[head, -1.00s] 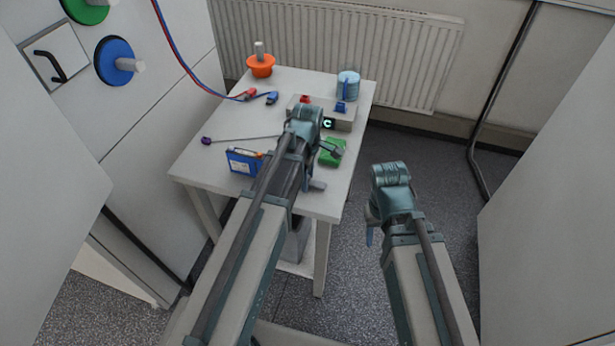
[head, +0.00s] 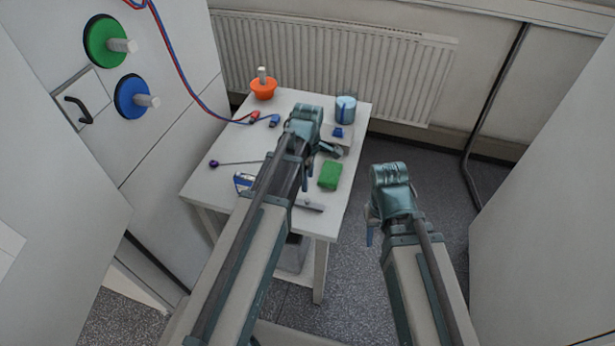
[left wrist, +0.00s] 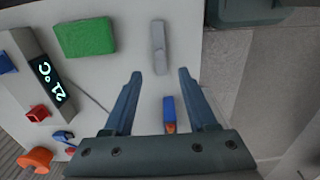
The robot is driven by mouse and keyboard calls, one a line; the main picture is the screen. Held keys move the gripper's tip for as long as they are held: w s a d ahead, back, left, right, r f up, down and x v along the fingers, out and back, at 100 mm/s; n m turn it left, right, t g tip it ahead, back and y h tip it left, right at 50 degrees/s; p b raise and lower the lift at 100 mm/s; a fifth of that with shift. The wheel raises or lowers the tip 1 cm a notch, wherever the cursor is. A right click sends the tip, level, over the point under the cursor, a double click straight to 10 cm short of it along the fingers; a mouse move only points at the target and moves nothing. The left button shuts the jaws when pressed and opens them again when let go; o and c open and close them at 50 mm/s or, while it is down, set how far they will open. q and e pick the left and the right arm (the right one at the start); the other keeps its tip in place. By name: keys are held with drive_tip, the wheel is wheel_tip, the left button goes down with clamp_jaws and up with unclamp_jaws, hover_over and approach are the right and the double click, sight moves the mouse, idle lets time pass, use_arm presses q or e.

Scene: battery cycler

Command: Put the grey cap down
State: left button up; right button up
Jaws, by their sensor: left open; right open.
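A long grey piece, which I take to be the grey cap (left wrist: 160,48), lies on the white table (left wrist: 120,15) just beyond my left fingertips. It also shows in the head view near the table's front edge (head: 310,206). My left gripper (left wrist: 160,73) is open, with nothing held between its fingers; in the head view my arm hides most of it. My right gripper (head: 370,222) is open and empty, off the table's right side.
A green block (head: 330,175) lies right of my left arm. A blue battery with an orange end (left wrist: 170,112) shows between my fingers. Cables hang at left.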

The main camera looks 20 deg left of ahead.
use_arm(q)
drive_tip(key=shift+r, duration=0.45)
drive_tip(key=s+d+m, duration=0.5)
drive_tip(key=s+m, duration=0.2)
drive_tip(key=m, duration=0.3)
drive_tip(key=s+d+m+y, duration=0.1)
drive_tip(key=s+d+m, duration=0.4)
drive_tip(key=m, duration=0.6)
drive_tip(key=shift+s+d, duration=0.25)
drive_tip(key=shift+s, duration=0.9)
